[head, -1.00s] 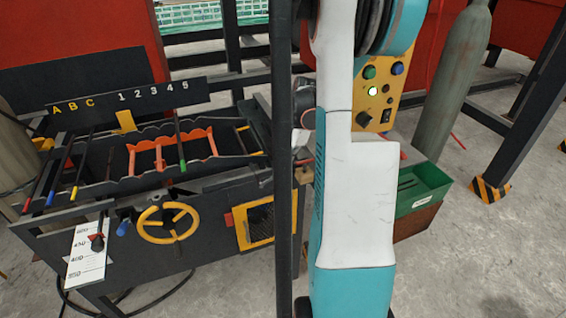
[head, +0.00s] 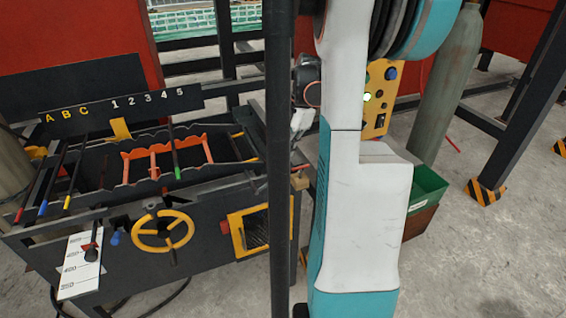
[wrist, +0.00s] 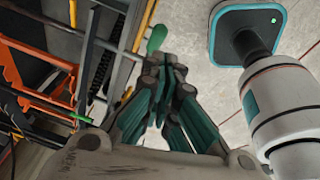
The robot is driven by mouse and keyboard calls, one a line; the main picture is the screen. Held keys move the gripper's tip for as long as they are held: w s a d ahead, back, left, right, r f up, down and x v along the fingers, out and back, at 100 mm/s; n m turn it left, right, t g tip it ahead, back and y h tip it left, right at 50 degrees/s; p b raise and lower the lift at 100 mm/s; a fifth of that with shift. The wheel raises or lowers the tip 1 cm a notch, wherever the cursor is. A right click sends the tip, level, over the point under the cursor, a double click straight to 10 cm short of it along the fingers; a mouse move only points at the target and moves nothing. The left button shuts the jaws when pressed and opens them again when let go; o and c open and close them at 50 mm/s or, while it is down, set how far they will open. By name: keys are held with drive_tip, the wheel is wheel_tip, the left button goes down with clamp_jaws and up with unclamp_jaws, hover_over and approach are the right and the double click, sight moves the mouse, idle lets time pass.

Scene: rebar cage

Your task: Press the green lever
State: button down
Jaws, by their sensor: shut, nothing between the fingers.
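A green lever handle (wrist: 157,38) shows in the wrist view, just beyond my fingertips at the edge of the dark frame. My gripper (wrist: 165,64) is shut and empty, its tips close below the handle; I cannot tell whether they touch. In the head view this handle is not clear, with my arm and a dark post in front of that area. A separate green-tipped rod (head: 178,172) stands at the orange rack, and a green tip also shows at the left of the wrist view (wrist: 80,117).
The dark bench (head: 215,190) carries an orange rack (head: 165,155), a yellow handwheel (head: 162,230) and rods with red, blue and yellow tips. A dark post (head: 281,190) stands before my arm. A yellow control panel (head: 377,120), green bin (head: 427,187) and gas cylinder (head: 445,110) are right.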

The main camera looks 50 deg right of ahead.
drive_tip(key=shift+v, duration=2.15)
drive_tip(key=shift+w+a, duration=0.1)
